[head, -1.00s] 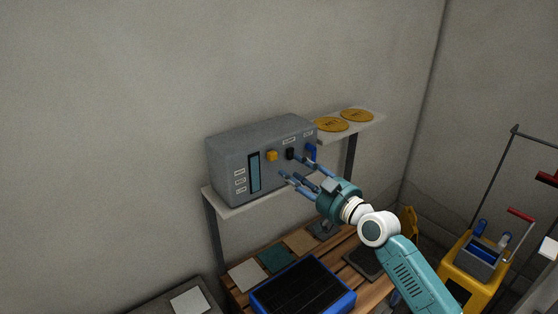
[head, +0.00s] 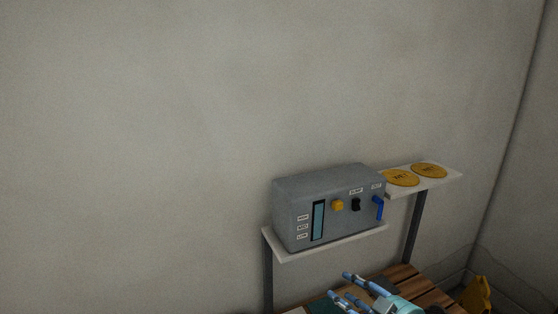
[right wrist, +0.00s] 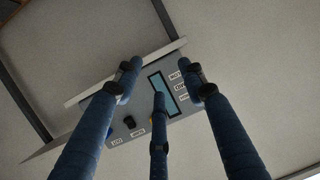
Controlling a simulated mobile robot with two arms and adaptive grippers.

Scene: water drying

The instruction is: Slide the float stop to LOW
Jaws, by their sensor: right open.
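A grey control box (head: 330,200) sits on a wall shelf. Its front has a tall blue window slot (head: 318,221) with three small labels (head: 302,227) stacked on its left. A yellow knob (head: 338,205), a black switch (head: 356,204) and a blue lever (head: 379,207) are to the right. I cannot tell which part is the float stop. My right gripper (head: 345,288) is open and empty, low in front of the box. In the right wrist view, its three fingers (right wrist: 160,88) point at the box face, which appears upside down, and cover part of it. My left gripper is out of view.
The pale shelf (head: 275,252) continues to the right, holding two round yellow discs (head: 401,177). A wooden slatted bench (head: 398,277) is below. A yellow object (head: 476,297) stands at the lower right. The wall above is bare.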

